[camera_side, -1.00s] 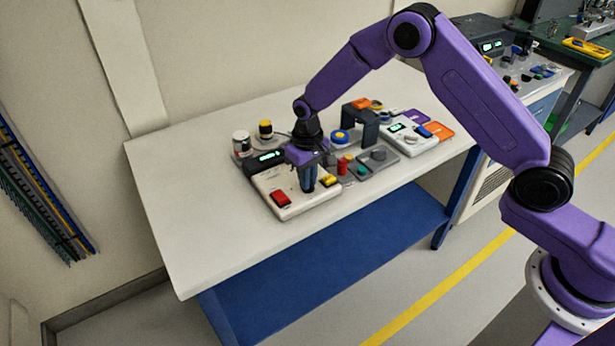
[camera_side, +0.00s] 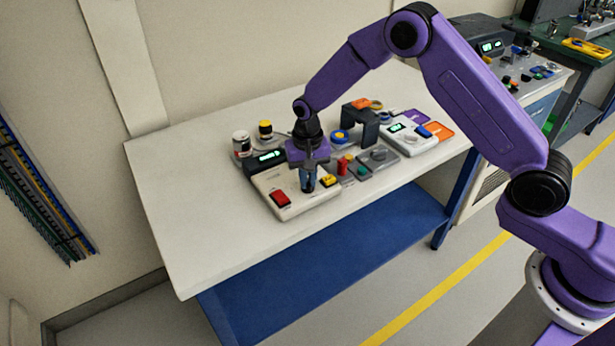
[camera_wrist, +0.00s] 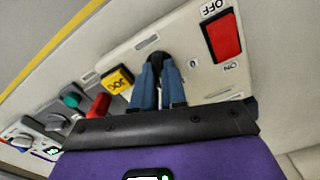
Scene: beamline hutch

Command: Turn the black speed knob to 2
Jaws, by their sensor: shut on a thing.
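The black speed knob (camera_wrist: 157,55) sits on a white control box (camera_wrist: 204,82), and it is mostly covered by my fingers. My gripper (camera_wrist: 158,70) points down at the box with its two blue-grey fingers shut on the knob, one on each side. In the side view, my gripper (camera_side: 308,186) stands over the same box (camera_side: 292,213), where the knob is hidden. A small mark shows beside the knob in the wrist view, but I cannot tell which setting the knob points to.
A red on/off switch (camera_wrist: 224,37) and a yellow button (camera_wrist: 117,80) flank the knob. A red part (camera_side: 343,166), a grey knob unit (camera_side: 378,156), a dark bridge-shaped stand (camera_side: 366,122) and a white meter (camera_side: 410,140) are to the right. The table's left front is clear.

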